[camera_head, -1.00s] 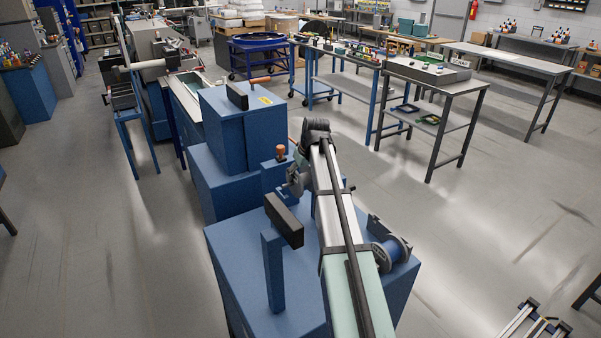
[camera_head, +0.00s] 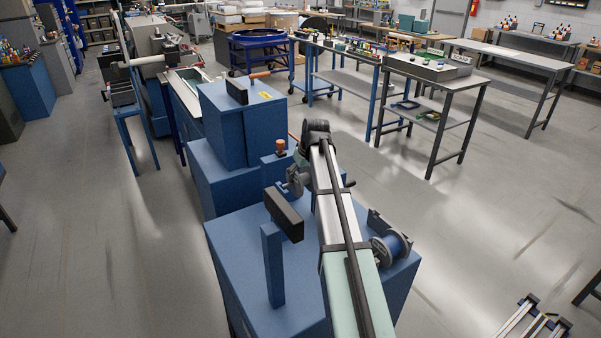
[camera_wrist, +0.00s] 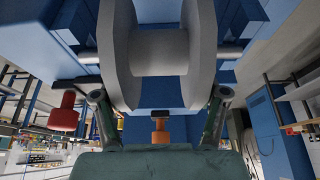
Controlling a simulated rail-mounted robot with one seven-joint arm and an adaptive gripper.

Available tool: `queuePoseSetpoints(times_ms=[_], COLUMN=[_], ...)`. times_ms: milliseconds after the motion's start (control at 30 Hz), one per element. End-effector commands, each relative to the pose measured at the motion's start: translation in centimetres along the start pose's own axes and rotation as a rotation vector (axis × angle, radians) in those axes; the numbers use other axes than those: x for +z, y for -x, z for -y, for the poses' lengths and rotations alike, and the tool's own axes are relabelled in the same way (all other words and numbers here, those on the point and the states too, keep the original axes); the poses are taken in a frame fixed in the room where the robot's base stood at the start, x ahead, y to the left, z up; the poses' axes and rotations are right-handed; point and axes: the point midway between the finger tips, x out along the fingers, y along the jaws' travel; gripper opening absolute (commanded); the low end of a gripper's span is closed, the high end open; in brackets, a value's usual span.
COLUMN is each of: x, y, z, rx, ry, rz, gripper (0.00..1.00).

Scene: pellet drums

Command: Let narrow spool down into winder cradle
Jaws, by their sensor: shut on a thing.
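The narrow spool (camera_wrist: 160,52) is pale grey with two wide flanges and fills the upper middle of the wrist view. My gripper (camera_wrist: 160,105) is shut on it, with one finger against each flange side. In the head view my gripper (camera_head: 295,182) is beyond the end of my arm, above the blue winder body, with the grey spool partly hidden there. A grey horizontal rod (camera_wrist: 231,52) shows on both sides of the spool in the wrist view. I cannot tell whether the spool touches the cradle, which is not clearly seen.
A black-topped blue post (camera_head: 272,265) stands left of my arm. A blue-wound spool (camera_head: 393,248) sits at the right on the blue top. An orange knob (camera_head: 280,147) is just behind my gripper, and a red knob (camera_wrist: 65,112) shows at left in the wrist view.

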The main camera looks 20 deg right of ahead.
Motion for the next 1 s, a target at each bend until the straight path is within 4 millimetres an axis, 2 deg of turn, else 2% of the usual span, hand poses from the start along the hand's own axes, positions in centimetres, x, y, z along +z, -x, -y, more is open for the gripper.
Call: queuePoseSetpoints(times_ms=[633,667,700,733,1000], x=[0.6,0.6,0.6,0.6,0.6], y=[-1.4,-1.4,-1.3,-1.3,-1.3], z=[0.0,0.0,0.0,0.0,0.0], rx=[0.000,0.000,0.000,0.000,0.000], ry=[0.000,0.000,0.000,0.000,0.000], rz=[-0.001,-0.001,-0.001,-0.001,-0.001], gripper=[0.30,0.76,0.90,1.00,1.00])
